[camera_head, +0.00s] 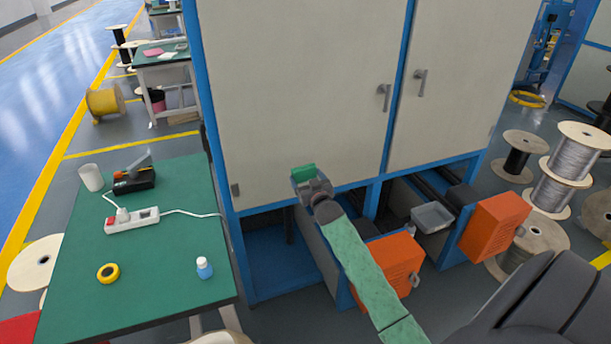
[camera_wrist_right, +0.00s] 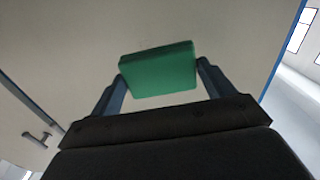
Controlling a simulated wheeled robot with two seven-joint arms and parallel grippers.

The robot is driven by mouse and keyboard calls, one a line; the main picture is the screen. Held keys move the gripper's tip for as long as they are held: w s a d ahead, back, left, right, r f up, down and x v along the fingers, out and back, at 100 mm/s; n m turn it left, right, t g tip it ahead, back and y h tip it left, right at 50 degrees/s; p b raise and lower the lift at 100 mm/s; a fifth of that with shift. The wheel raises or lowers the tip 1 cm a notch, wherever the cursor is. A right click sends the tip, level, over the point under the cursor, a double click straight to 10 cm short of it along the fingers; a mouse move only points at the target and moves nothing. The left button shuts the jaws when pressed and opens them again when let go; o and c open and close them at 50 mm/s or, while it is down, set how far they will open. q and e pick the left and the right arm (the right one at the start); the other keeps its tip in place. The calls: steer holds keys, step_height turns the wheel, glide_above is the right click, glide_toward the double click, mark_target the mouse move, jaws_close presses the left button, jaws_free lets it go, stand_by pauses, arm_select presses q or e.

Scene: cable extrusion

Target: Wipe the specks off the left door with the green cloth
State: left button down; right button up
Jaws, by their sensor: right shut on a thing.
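The left door (camera_head: 290,90) is a large cream panel in a blue frame with a grey handle at its right edge. I can make out no specks on it in either view. My right gripper (camera_head: 309,178) is at the lower part of the left door, shut on the green cloth (camera_head: 303,172). In the right wrist view the cloth (camera_wrist_right: 158,70) is a thick folded green block between the two fingers, close to the door surface. I cannot tell whether it touches the door. My left gripper is not in view.
The right door (camera_head: 455,75) is closed beside it. Orange boxes (camera_head: 493,226) stick out below the doors. A green table (camera_head: 150,260) on the left holds a power strip (camera_head: 132,220), yellow tape (camera_head: 108,273) and a small bottle (camera_head: 204,267). Cable spools stand at right.

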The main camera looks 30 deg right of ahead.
steer(key=shift+w, duration=0.1)
stand_by(0.4)
steer(key=b, duration=0.2)
glide_toward(295, 157)
steer(key=shift+f+x, duration=0.2)
steer(key=shift+x, duration=1.8)
steer(key=shift+x, duration=1.1)
steer(key=shift+s+d, duration=0.3)
steer(key=shift+d, duration=0.65)
steer(key=shift+s+d, duration=0.3)
steer(key=shift+d, duration=0.6)
steer(key=shift+w, duration=0.15)
steer(key=shift+w+a+r, duration=0.1)
steer(key=shift+w+a, duration=0.15)
steer(key=shift+a, duration=0.65)
steer(key=shift+w+a+r, duration=0.1)
steer(key=shift+w+a, duration=0.15)
steer(key=shift+a, duration=0.7)
